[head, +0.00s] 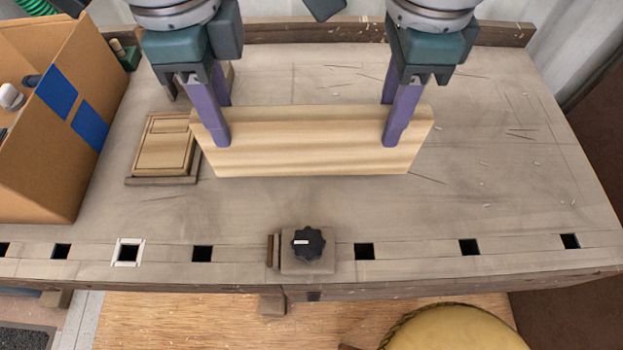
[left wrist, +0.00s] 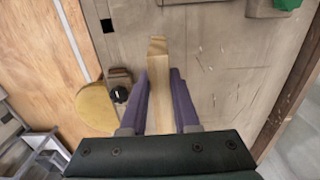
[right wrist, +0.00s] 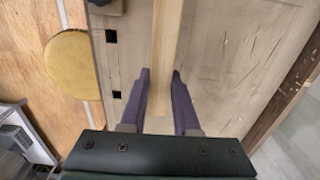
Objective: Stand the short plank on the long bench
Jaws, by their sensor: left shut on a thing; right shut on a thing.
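The short plank (head: 310,150) is pale wood and stands on its long edge, its broad face toward the front of the long bench (head: 480,200). Its lower edge looks on or just above the bench top; I cannot tell which. My left gripper (head: 222,125) is shut on the plank near its left end. My right gripper (head: 398,125) is shut on it near its right end. The plank also shows between the purple fingers in the left wrist view (left wrist: 158,85) and in the right wrist view (right wrist: 165,45). The fingers hide small parts of its face.
A small wooden panel (head: 163,152) lies left of the plank, close to its end. A cardboard box (head: 50,150) stands at the bench's left. A dark knob (head: 308,243) sits at the front edge among several square holes. The bench's right side is clear.

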